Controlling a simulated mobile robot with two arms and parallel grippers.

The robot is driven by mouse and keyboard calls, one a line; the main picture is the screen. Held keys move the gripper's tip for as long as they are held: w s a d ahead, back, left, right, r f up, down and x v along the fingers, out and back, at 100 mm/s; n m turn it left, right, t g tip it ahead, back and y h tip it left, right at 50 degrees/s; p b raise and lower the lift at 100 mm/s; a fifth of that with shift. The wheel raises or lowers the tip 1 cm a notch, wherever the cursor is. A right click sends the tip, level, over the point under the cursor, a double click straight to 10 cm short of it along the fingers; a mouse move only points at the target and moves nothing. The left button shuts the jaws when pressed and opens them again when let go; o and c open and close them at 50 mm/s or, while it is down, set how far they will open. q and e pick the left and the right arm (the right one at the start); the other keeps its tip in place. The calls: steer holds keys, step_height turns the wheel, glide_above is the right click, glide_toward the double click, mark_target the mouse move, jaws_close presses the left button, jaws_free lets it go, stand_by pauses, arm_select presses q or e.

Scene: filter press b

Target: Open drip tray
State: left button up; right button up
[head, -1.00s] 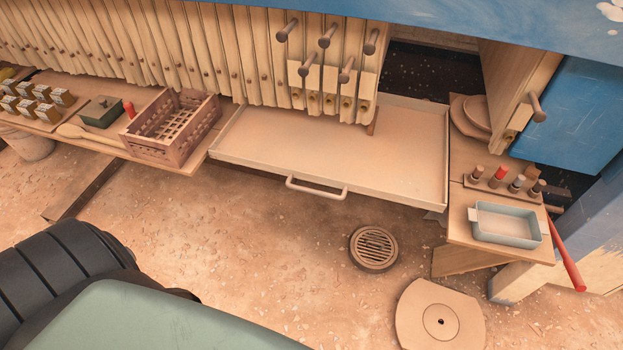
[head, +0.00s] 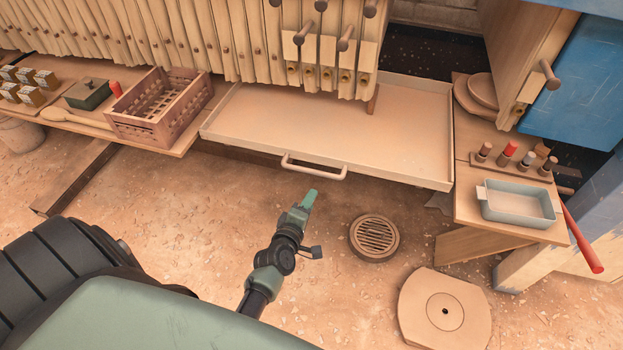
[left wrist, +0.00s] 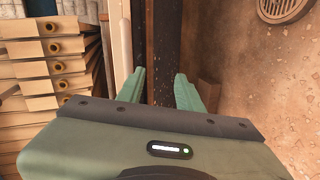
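The drip tray (head: 290,125) is a wide, shallow, pale metal tray beneath the row of filter plates in the head view. Its bar handle (head: 314,170) is on the front edge, facing me. My left gripper (head: 311,195) is just below the handle in the picture, apart from it. In the left wrist view its two green fingers (left wrist: 160,80) are spread with nothing between them. A pale upright strip beside the fingers there seems to be the tray's edge. My right gripper is not in view.
A slatted crate (head: 160,110) stands left of the tray. At the right, a bench holds a grey-blue pan (head: 518,205) and small bottles (head: 507,155). A floor drain (head: 374,238) and a round-sided plate (head: 445,310) lie on the open floor.

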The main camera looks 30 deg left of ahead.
mark_target(311, 173)
arm_select(q)
steer(key=w+a+r+b, duration=0.1)
steer(key=w, duration=0.1)
steer(key=w+a+n+b, duration=0.1)
steer(key=w+a, duration=0.1)
steer(key=w, duration=0.1)
steer(key=w+a+r+n+y+b, duration=0.1)
steer(key=w, duration=0.2)
steer(key=shift+w+a+r+t, duration=0.15)
steer(key=shift+w+r+t, duration=0.1)
steer(key=shift+r+t, duration=0.15)
jaws_close()
steer(key=shift+f, duration=0.15)
stand_by(0.9)
